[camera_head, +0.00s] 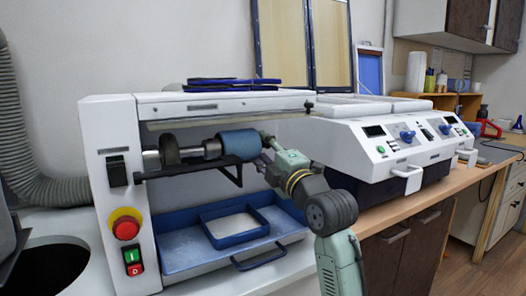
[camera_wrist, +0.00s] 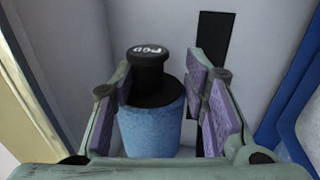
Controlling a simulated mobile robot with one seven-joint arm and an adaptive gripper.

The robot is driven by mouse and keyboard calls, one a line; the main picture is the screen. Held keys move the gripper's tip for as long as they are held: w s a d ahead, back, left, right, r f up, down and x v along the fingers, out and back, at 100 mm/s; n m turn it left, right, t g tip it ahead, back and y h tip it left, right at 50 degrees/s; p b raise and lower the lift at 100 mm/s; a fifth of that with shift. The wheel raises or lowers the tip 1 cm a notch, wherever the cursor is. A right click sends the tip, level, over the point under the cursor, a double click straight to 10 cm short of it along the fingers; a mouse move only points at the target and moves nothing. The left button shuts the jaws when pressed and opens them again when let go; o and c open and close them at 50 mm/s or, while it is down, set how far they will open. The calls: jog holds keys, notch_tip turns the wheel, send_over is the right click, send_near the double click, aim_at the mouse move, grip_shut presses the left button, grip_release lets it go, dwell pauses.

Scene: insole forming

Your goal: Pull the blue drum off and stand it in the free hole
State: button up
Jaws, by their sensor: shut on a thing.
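The blue drum (camera_head: 240,144) lies sideways on the machine's horizontal shaft (camera_head: 212,148), at its right end. The wrist view shows the drum (camera_wrist: 150,128) with a black knob-like end (camera_wrist: 150,75) lettered in white, between my purple finger pads. My gripper (camera_head: 266,141) reaches in from the right and is shut on the drum at its outer end; the exact contact is partly hidden. In the wrist view my gripper (camera_wrist: 168,100) shows a dark gap between the drum and the right pad. I cannot make out which opening is the free hole.
A black bracket (camera_head: 233,174) runs just under the drum. Below is a blue tray (camera_head: 180,262) with a blue frame inside. A white machine (camera_head: 380,165) with knobs stands to the right. A dark round opening (camera_head: 50,268) is in the worktop at lower left.

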jog(key=shift+s+d+r, duration=0.25)
jog(key=shift+d+r, duration=0.05)
jog(key=shift+r, duration=0.4)
jog(key=shift+d+r, duration=0.1)
jog(key=shift+d, duration=0.1)
grip_shut()
jog(key=shift+w+d+f+b, duration=0.15)
jog(key=shift+w+d, duration=0.15)
jog(key=shift+d, duration=0.2)
jog(key=shift+w+d+f+b, duration=0.15)
jog(key=shift+w+d, duration=0.1)
jog(key=shift+d, duration=0.2)
jog(key=shift+w+d, duration=0.15)
jog(key=shift+d, duration=0.15)
jog(key=shift+w+d+b, duration=0.15)
jog(key=shift+w+d, duration=0.1)
jog(key=shift+d, duration=0.2)
jog(key=shift+w+d+b, duration=0.15)
jog(key=shift+w+d, duration=0.05)
jog(key=shift+d, duration=0.25)
